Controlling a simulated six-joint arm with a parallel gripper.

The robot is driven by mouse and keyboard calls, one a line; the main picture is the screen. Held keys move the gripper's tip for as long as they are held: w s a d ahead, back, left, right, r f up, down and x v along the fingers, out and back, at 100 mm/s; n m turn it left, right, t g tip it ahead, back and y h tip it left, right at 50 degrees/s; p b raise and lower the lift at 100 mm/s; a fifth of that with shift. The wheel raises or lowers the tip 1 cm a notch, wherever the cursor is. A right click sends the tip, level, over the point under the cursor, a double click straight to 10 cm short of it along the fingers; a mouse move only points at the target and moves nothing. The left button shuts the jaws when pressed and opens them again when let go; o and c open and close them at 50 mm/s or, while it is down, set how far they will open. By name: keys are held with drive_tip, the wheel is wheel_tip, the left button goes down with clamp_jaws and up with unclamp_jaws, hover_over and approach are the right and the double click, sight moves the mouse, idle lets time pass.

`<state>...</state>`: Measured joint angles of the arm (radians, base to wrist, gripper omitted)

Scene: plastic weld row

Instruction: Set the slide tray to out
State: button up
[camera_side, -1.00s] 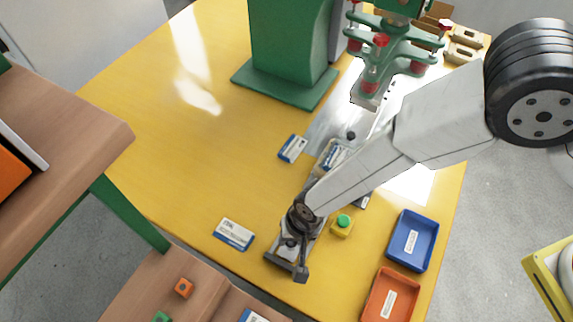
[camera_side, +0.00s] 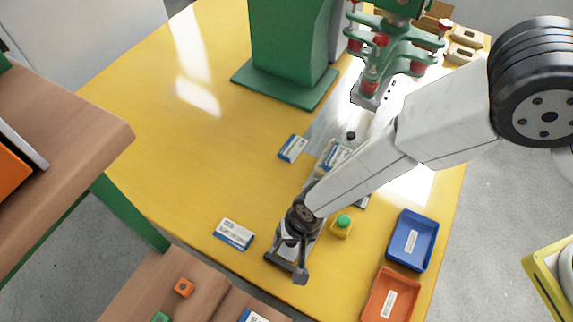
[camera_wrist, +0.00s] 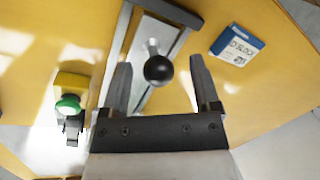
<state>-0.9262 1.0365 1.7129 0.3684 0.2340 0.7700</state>
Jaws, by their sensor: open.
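The slide tray's black ball knob (camera_wrist: 158,70) stands on a short metal stem over a grey rail (camera_wrist: 118,45) in the wrist view. My gripper (camera_wrist: 160,75) is open, with one finger on each side of the knob and a gap on both sides. I cannot tell whether the fingertips are level with the knob or above it. In the side view my gripper (camera_side: 291,256) is low near the table's front edge and hides the knob. The tray's body is mostly covered by my arm there.
A yellow button box with a green top (camera_side: 342,225) is right of my gripper, and a labelled card (camera_side: 234,234) is left. A blue bin (camera_side: 432,245) and an orange bin (camera_side: 405,306) stand at the right. The green press (camera_side: 290,45) rises behind.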

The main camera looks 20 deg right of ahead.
wheel_tip(320, 180, up, 7)
drive_tip(key=d, duration=0.1)
drive_tip(key=shift+s+d, duration=0.15)
drive_tip(key=shift+d, duration=0.05)
idle(0.4)
drive_tip(key=shift+r, duration=0.1)
drive_tip(key=w+d+r+n+t, duration=0.1)
drive_tip(key=w+d+r, duration=0.35)
drive_tip(key=d, duration=0.55)
drive_tip(key=w+d+r, duration=0.3)
drive_tip(key=d+r, duration=0.2)
drive_tip(key=d, duration=0.4)
drive_tip(key=s+d+r+h, duration=0.1)
drive_tip(key=s+d+r, duration=0.1)
drive_tip(key=d, duration=0.7)
drive_tip(key=s+d+r+n+t+h, duration=0.1)
drive_tip(key=s+d+r, duration=0.2)
drive_tip(key=d, duration=0.6)
drive_tip(key=shift+s+d, duration=0.3)
drive_tip(key=shift+s, duration=0.45)
